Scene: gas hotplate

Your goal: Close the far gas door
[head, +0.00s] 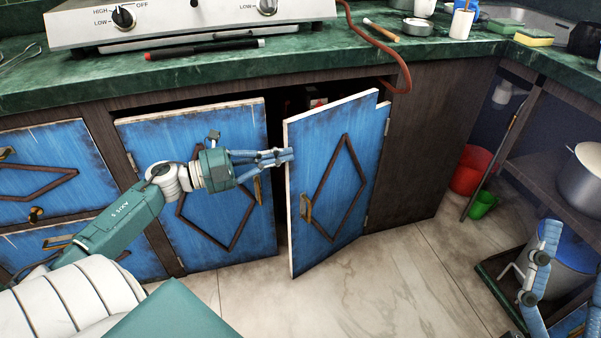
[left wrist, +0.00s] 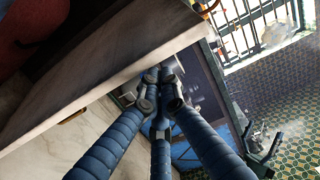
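The right blue cabinet door (head: 350,205), with a brown diamond trim, a handle on its left edge and hinges on its right, stands ajar, swung outward. The left blue door (head: 160,150) beside it is hinged on its left and looks slightly ajar. A dark gap shows between them, with a red and white object inside. My left gripper (head: 288,156) has its fingertips together at the right door's free edge; exact contact is unclear. In the left wrist view the fingers (left wrist: 160,88) converge, with nothing seen between them. My right gripper (head: 562,295) is low at the right, fingers apart and empty.
A gas hotplate (head: 190,22) sits on the green counter (head: 330,58) above the doors. A red hose (head: 388,45) hangs over the counter edge. Red and green buckets (head: 470,172) and shelves with pots stand at the right. The tiled floor (head: 400,285) before the doors is clear.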

